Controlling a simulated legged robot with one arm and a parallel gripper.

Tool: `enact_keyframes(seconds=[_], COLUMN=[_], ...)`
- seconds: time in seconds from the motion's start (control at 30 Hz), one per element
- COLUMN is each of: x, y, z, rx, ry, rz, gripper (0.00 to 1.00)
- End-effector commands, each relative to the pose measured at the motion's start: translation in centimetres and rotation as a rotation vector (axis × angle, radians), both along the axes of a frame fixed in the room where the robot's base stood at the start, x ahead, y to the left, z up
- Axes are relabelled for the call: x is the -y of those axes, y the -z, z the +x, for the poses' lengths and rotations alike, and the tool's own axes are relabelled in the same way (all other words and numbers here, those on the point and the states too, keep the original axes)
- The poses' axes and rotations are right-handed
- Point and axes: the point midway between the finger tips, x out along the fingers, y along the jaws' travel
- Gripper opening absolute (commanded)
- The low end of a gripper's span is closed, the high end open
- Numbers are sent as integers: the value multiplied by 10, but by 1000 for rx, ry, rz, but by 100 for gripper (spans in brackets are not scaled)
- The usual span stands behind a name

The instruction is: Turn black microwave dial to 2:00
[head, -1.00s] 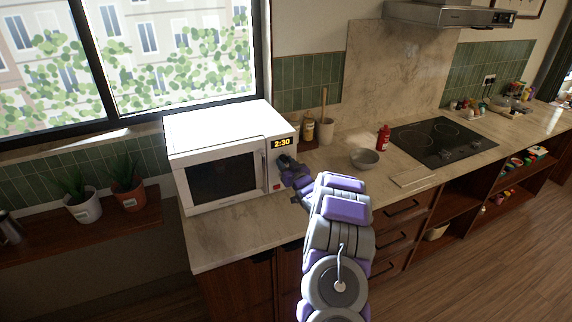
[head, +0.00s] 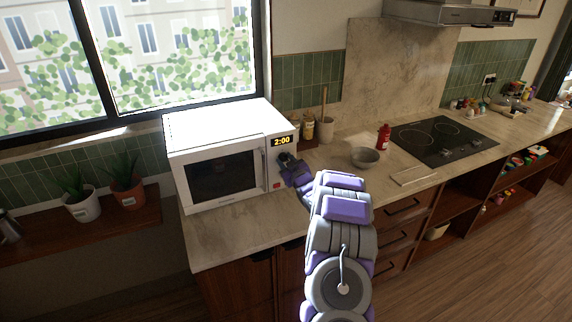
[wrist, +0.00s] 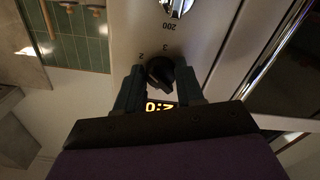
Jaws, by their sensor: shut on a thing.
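The white microwave (head: 213,135) stands on the counter, and its display (head: 282,141) reads 2:00 in yellow digits. My gripper (head: 285,160) is at the microwave's control panel in the head view and covers the dial there. In the wrist view the black dial (wrist: 161,72) sits between the two fingers of my gripper (wrist: 161,88), which are closed around it. Numbers are printed on the panel around the dial. Part of the display (wrist: 159,106) shows upside down below the dial, partly hidden by my gripper. A silver knob (wrist: 176,8) is at the top edge of the wrist view.
The microwave door handle (head: 264,168) is just left of my gripper. A grey bowl (head: 365,158), a red bottle (head: 384,137) and a utensil crock (head: 326,128) stand on the counter to the right. Potted plants (head: 82,204) are on a shelf at left.

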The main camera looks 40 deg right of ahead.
Motion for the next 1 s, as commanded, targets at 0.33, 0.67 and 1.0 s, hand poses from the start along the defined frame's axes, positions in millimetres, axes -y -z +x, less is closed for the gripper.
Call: enact_keyframes(seconds=[0.33, 0.67, 1.0], x=[0, 0, 0], y=[1, 0, 0], z=[0, 0, 0], rx=[-36, -42, -42], ry=[-1, -1, -1], rz=[-148, -174, -173], gripper=[7, 7, 51])
